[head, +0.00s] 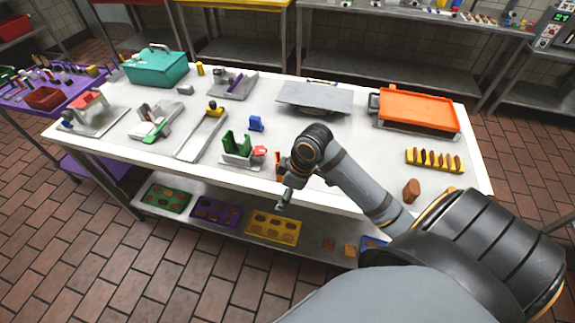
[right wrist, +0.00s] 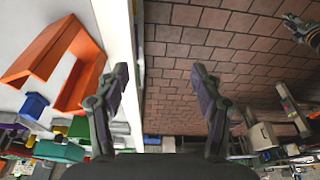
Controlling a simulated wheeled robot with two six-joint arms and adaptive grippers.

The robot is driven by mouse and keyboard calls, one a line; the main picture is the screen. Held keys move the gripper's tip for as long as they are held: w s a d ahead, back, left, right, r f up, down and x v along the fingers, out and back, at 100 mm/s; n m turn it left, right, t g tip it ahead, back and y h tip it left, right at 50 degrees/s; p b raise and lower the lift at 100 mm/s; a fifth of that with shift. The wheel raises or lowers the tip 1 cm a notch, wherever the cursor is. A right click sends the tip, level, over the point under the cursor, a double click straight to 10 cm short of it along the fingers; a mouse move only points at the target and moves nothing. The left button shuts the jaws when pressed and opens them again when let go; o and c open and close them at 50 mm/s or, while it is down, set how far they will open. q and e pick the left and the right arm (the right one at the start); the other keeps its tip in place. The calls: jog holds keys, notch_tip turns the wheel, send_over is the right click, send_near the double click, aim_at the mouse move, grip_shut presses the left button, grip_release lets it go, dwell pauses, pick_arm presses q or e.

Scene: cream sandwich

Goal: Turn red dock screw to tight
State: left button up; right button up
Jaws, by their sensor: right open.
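A green dock (head: 236,146) on a pale base stands near the front edge of the white table. A red screw knob (head: 260,151) sits at its right side. My right gripper (head: 284,199) points down just past the table's front edge, right of the dock and apart from the knob. In the right wrist view its two fingers (right wrist: 162,85) are spread with nothing between them, over the table edge and the tiled floor. I cannot make out the red knob in that view. My left gripper does not show in the head view.
An orange bracket (right wrist: 60,60) and a small blue block (right wrist: 33,105) stand close to my right gripper. An orange tray (head: 418,110) and a yellow rack (head: 435,160) are at the right. A lower shelf (head: 230,226) holds colored trays.

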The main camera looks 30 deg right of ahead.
jog(key=s+d+f+m+h, duration=0.1)
jog(key=s+f+m, duration=0.2)
jog(key=f, duration=0.5)
jog(key=s+f+m+h, duration=0.2)
jog(key=s+f+m, duration=0.2)
jog(key=f, duration=0.5)
jog(key=shift+s+d+m+t+p, duration=0.3)
jog(key=shift+d+m+p, duration=0.1)
jog(key=shift+m+p, duration=0.1)
